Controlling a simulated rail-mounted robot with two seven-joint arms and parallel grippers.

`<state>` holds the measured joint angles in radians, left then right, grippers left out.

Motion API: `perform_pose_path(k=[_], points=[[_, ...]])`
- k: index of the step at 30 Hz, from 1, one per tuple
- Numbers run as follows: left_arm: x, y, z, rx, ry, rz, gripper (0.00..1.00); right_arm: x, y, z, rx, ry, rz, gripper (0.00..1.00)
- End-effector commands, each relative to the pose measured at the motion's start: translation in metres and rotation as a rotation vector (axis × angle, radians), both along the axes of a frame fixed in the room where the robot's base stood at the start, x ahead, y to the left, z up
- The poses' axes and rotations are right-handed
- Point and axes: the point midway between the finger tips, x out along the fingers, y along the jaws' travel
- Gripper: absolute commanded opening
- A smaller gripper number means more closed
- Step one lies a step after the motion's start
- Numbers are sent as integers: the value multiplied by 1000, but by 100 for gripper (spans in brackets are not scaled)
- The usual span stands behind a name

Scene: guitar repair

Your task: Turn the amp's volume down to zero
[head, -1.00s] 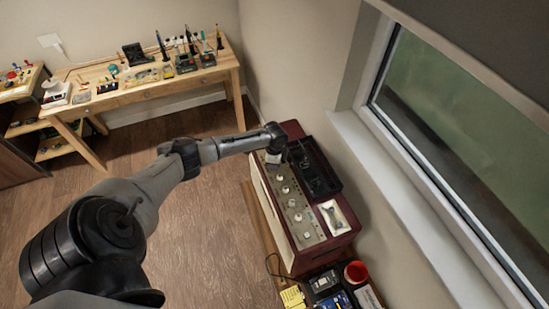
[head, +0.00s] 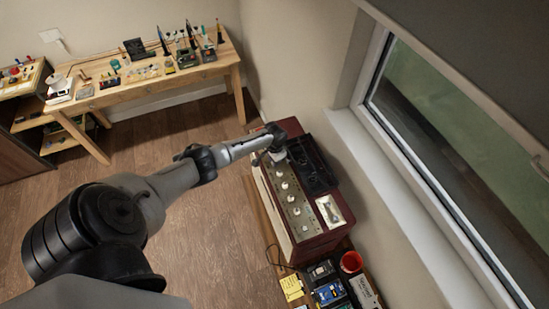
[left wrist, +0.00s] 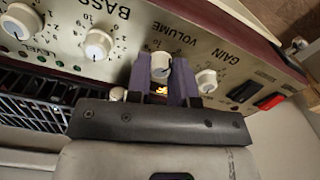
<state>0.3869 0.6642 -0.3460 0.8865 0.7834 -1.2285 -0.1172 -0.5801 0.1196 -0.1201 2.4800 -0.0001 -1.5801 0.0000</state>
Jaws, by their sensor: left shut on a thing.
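The amp (head: 326,232) is a dark red cabinet with a pale control panel and a row of white knobs, standing by the wall under the window. In the left wrist view the panel (left wrist: 215,45) reads BASS, VOLUME and GAIN. My left gripper (head: 276,153) is at the far end of the panel. In the left wrist view its two purple fingers (left wrist: 163,80) are shut on the white volume knob (left wrist: 160,62), one on each side. An orange glow shows between the fingers below it. The knob's pointer cannot be made out. My right gripper is not in view.
The bass knob (left wrist: 97,45) and gain knob (left wrist: 206,80) stand close on either side of the fingers. Red (left wrist: 269,101) and black (left wrist: 243,90) switches sit beyond the gain knob. A red cup (head: 351,262) and boxes are at the amp's near end. A workbench (head: 150,85) stands at the back.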

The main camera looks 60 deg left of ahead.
Motion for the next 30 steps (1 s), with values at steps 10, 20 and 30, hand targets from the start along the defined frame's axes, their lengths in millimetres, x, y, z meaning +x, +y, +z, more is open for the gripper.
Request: perform_pose_path(k=[10, 20, 30], points=[[1, -1, 1, -2, 0, 46, 0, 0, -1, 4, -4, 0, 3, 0], [1, -1, 1, -2, 0, 46, 0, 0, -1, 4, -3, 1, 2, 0], [0, 0, 1, -1, 0, 45, 47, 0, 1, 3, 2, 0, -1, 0]])
